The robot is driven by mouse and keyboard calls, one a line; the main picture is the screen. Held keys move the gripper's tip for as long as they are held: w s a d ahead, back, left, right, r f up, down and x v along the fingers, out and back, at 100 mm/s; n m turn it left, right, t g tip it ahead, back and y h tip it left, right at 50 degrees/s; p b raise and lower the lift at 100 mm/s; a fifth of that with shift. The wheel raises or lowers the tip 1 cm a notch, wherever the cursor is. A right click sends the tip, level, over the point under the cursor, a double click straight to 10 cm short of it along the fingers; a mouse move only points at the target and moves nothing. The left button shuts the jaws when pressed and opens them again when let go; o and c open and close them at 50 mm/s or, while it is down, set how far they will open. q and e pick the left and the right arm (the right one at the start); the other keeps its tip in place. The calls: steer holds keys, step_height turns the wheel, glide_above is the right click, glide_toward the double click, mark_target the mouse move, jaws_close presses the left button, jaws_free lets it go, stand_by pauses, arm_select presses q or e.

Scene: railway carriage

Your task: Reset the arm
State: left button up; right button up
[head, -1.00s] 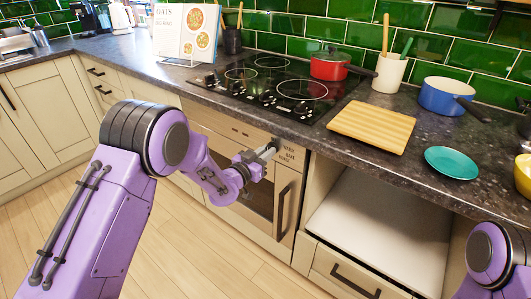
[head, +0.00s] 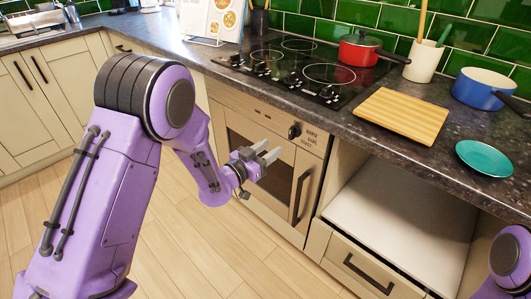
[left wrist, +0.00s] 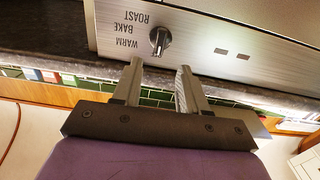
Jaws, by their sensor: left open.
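My left gripper (head: 272,151) is in front of the oven (head: 255,140), left of and below its control knob (head: 294,131) in the head view. Its two fingers are apart with nothing between them. In the left wrist view the open fingers (left wrist: 159,68) point toward the knob (left wrist: 158,41), which sits by the words WARM, BAKE and ROAST, seen upside down. The fingers look apart from the knob. Part of my right arm shows at the lower right of the head view; its gripper is out of frame.
The dark counter (head: 330,118) runs above the oven, with the hob (head: 300,68), red pot (head: 359,48), cutting board (head: 402,115), teal plate (head: 485,158) and blue pan (head: 483,90) on it. An open cubby (head: 405,215) is right of the oven. The wooden floor (head: 200,255) is clear.

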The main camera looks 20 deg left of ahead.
arm_select(q)
steer(key=shift+v, duration=0.75)
steer(key=s+a+f+n+g+y+p, duration=0.1)
steer(key=s+a+f+n+g+y, duration=0.3)
steer(key=s+f, duration=0.45)
steer(key=s+a+f+n+g+y+p, duration=0.2)
steer(key=s+f+n+g+y, duration=0.25)
steer(key=s+f, duration=0.4)
steer(key=s+f+n+g+p, duration=0.1)
steer(key=s+f+g, duration=0.1)
steer(key=s, duration=0.7)
steer(key=s+f+n+g+y+p, duration=0.1)
steer(key=s+f+g, duration=0.2)
steer(key=s, duration=0.7)
step_height(320, 180, down, 2)
steer(key=shift+s+a+f, duration=0.1)
steer(key=shift+s+a, duration=0.15)
steer(key=shift+a, duration=0.25)
steer(key=shift+w, duration=0.1)
